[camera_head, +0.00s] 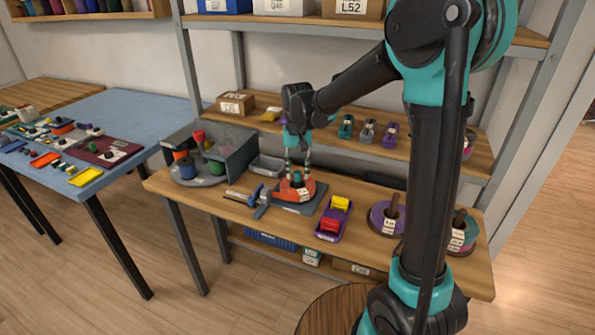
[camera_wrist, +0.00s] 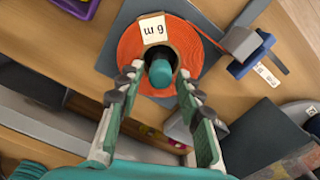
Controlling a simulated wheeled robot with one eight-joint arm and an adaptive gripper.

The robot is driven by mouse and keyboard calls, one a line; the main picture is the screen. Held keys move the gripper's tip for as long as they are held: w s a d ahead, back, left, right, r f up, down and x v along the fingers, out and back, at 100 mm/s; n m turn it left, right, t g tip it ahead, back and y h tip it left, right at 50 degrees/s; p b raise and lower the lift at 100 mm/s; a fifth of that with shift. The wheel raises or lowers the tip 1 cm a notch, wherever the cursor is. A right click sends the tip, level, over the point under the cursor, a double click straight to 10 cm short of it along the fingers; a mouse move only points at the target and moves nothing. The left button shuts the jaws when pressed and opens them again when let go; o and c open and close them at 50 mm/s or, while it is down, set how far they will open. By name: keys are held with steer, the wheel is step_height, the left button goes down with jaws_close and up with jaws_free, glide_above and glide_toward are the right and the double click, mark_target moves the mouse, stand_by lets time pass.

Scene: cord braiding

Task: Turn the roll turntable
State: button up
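An orange cord roll (camera_head: 285,190) with a white label lies on a dark grey square base (camera_head: 312,207) on the wooden bench. In the wrist view the roll (camera_wrist: 128,48) has a "6 m" label and a teal-topped peg (camera_wrist: 160,73) upright in its centre. My gripper (camera_head: 298,158) points down over the roll. In the wrist view my gripper (camera_wrist: 157,86) is open, its two fingers apart, with the peg in line with the gap between them. Nothing is between the fingertips that I can make out. Whether they reach down beside the peg, I cannot tell.
A blue clamp-like tool (camera_head: 260,202) lies left of the roll. A purple tray (camera_head: 328,231) with red and yellow pieces stands right. Further right are cord rolls on pegs (camera_head: 386,220). A grey box with coloured spools (camera_head: 240,157) is at the left. A shelf (camera_head: 345,140) runs behind.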

stand_by(0.3)
step_height(320, 180, up, 12)
stand_by(0.5)
